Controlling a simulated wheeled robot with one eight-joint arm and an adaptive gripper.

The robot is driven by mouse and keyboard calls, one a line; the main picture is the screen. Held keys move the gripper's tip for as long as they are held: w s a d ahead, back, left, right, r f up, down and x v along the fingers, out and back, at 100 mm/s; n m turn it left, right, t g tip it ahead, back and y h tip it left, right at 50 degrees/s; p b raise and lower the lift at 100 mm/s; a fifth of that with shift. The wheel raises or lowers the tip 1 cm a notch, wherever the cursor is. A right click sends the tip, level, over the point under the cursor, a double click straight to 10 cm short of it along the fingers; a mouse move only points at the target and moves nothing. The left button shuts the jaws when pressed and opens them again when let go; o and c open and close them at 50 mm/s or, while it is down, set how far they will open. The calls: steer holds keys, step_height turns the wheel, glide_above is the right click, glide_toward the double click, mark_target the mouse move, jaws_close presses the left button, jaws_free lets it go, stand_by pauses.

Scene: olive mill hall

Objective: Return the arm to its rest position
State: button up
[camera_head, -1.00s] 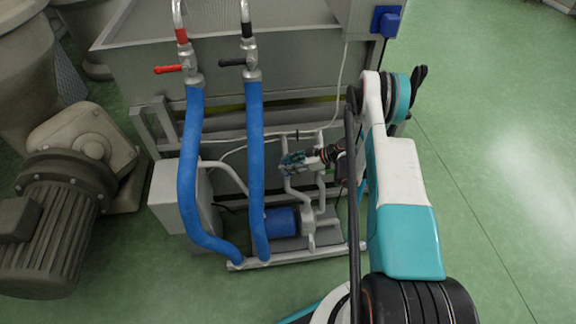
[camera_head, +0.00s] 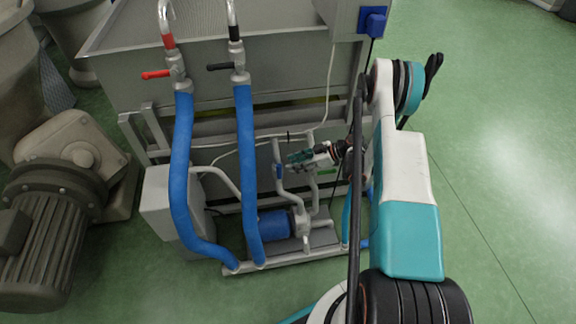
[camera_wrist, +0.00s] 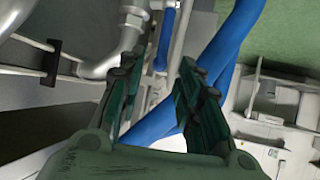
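My arm (camera_head: 407,190), white and teal, reaches forward from the lower right of the head view. Its far part bends down toward the pump unit. My gripper (camera_head: 298,157) shows small in front of the grey tank, above the pump pipes. In the wrist view my gripper (camera_wrist: 156,75) has its two dark green fingers spread apart. Nothing is held between them; pipes and a blue hose show behind the gap. I cannot tell how far the fingers are from the pipes.
Two blue hoses (camera_head: 181,160) run from tank valves to the pump unit's base. A blue pump motor (camera_head: 273,224) lies below my gripper. The grey tank (camera_head: 270,75) stands behind. A large motor (camera_head: 45,235) is at left. Green floor (camera_head: 490,130) at right is clear.

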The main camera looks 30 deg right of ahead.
steer(key=shift+s+d+r, duration=0.25)
steer(key=shift+d, duration=0.05)
stand_by(0.4)
